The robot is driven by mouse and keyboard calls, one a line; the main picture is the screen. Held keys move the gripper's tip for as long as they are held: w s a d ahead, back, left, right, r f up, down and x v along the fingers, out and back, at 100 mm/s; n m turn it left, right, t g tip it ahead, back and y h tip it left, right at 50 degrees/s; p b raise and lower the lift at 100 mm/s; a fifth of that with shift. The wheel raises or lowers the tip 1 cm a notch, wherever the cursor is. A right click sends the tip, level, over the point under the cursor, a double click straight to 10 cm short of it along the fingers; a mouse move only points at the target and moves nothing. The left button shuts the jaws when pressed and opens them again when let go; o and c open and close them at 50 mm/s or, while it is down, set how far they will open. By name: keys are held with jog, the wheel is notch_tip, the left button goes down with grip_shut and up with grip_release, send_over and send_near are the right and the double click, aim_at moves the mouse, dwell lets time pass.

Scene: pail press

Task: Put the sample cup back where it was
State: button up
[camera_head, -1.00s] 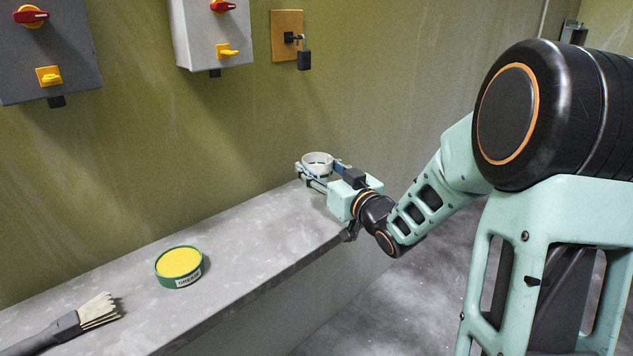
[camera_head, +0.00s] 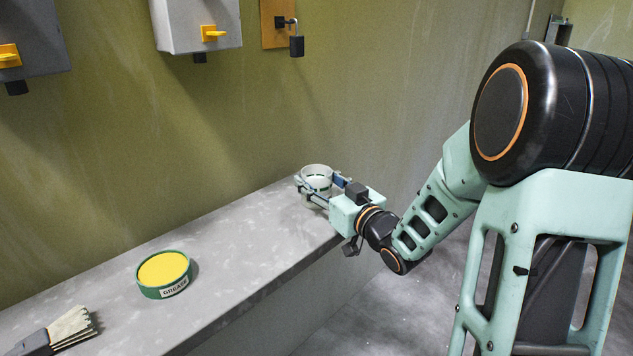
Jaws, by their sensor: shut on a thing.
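The sample cup (camera_head: 317,173) is a white, open-topped cup with a dark green band. It is upright over the far right end of the grey ledge (camera_head: 250,238), close to the wall. My gripper (camera_head: 318,188) is shut on the cup, one finger on each side of it. The cup's base is partly hidden by the near finger, so I cannot tell whether it touches the ledge.
A green tin of yellow grease (camera_head: 163,273) stands on the ledge at the left, and a brush (camera_head: 62,332) lies nearer the front left. Switch boxes (camera_head: 198,22) and a padlock (camera_head: 296,46) hang on the wall above. The ledge between tin and cup is clear.

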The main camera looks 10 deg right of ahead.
jog(key=shift+f, duration=0.2)
jog(key=o, duration=1.4)
jog(key=shift+r, duration=0.1)
jog(key=shift+o, duration=0.2)
jog(key=shift+r, duration=0.15)
jog(key=shift+s+d, duration=0.15)
jog(key=shift+s, duration=0.05)
jog(key=v, duration=0.9)
jog(key=shift+p, duration=0.4)
jog(key=shift+s+d+f+b, duration=0.2)
jog(key=shift+s+b, duration=0.1)
jog(key=shift+b, duration=0.35)
jog(key=shift+b+v, duration=0.9)
jog(key=shift+b, duration=0.15)
jog(key=shift+a+r, duration=0.1)
jog(key=shift+r, duration=0.1)
